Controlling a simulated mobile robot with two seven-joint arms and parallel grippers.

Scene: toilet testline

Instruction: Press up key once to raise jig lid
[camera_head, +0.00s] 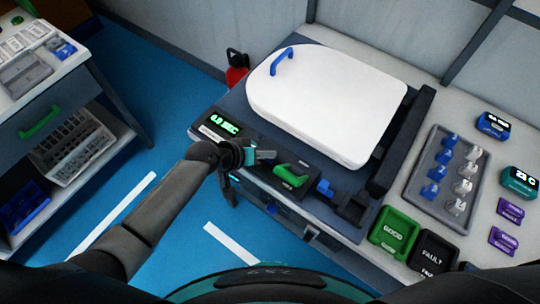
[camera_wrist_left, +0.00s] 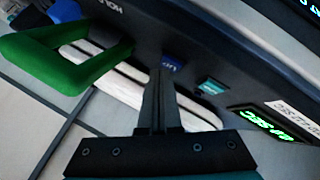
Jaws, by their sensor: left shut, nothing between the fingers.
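The jig's white lid (camera_head: 325,100) lies flat on the dark jig, with a blue handle (camera_head: 283,61) at its far left corner. My left gripper (camera_head: 268,155) is over the control panel at the jig's front edge, right of the lit display (camera_head: 226,125). In the left wrist view its fingers (camera_wrist_left: 162,72) are shut and empty, with their tips at the blue up key (camera_wrist_left: 171,66), partly covering it. I cannot tell whether they touch the key. A teal key (camera_wrist_left: 211,87) sits between it and the green display (camera_wrist_left: 266,124). My right gripper is out of view.
A green handle (camera_head: 291,173) stands on the panel close to the gripper. A grey tray (camera_head: 436,205) of blue and grey parts, a green bin (camera_head: 394,236) and a black bin (camera_head: 432,255) stand to the right. A shelf cart (camera_head: 110,105) stands at left.

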